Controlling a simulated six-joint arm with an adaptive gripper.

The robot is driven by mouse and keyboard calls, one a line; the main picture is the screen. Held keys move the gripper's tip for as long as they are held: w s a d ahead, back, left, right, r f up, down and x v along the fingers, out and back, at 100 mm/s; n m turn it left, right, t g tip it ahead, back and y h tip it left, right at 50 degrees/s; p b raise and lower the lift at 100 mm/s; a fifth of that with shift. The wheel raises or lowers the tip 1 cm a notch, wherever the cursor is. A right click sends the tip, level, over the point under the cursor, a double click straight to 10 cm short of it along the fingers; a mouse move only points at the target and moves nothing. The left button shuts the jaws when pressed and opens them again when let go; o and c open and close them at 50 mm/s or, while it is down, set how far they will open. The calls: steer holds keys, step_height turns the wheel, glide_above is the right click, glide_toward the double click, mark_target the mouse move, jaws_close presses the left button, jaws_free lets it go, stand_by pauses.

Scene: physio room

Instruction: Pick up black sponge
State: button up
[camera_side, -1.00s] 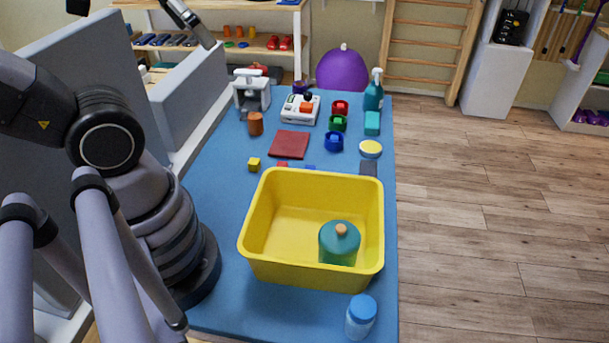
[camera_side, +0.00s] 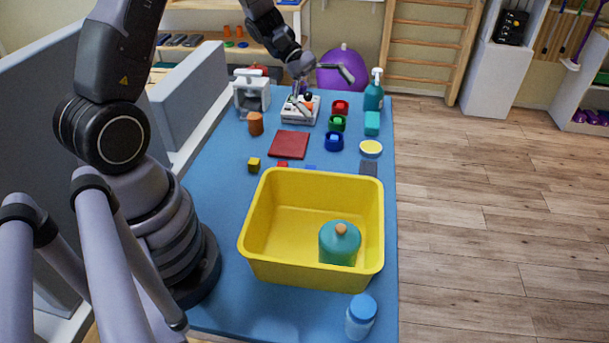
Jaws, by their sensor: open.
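A dark grey-black block (camera_side: 369,168), which looks like the black sponge, lies on the blue table just behind the right part of the yellow bin's back rim. The rim hides its near part. My gripper (camera_side: 326,90) is open and appears empty, with its fingers spread. It hangs over the far end of the table, in front of the purple ball and over the white device. It is well beyond the dark block and up to its left in the picture.
The yellow bin (camera_side: 258,222) holds a teal jar (camera_side: 340,243). Red, green and blue cups, a yellow-topped round tub (camera_side: 370,148), a teal block (camera_side: 372,123) and a spray bottle (camera_side: 373,92) stand near the dark block. A red mat (camera_side: 289,145) lies to the left.

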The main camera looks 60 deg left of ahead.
steer(key=w+a+f+n+t, duration=0.35)
steer(key=f+n, duration=0.25)
steer(key=f, duration=0.3)
steer(key=n+t+y, duration=0.1)
steer(key=n+t, duration=0.2)
steer(key=n, duration=0.3)
glide_toward(362, 167)
steer(key=shift+s+a+r, duration=0.4)
steer(key=shift+s+r, duration=0.25)
steer(key=shift+w+d+f, duration=0.15)
steer(key=shift+f, duration=0.2)
steer(key=shift+y, duration=0.3)
steer(key=x, duration=1.3)
steer(key=c, duration=0.9)
steer(key=shift+r, duration=0.1)
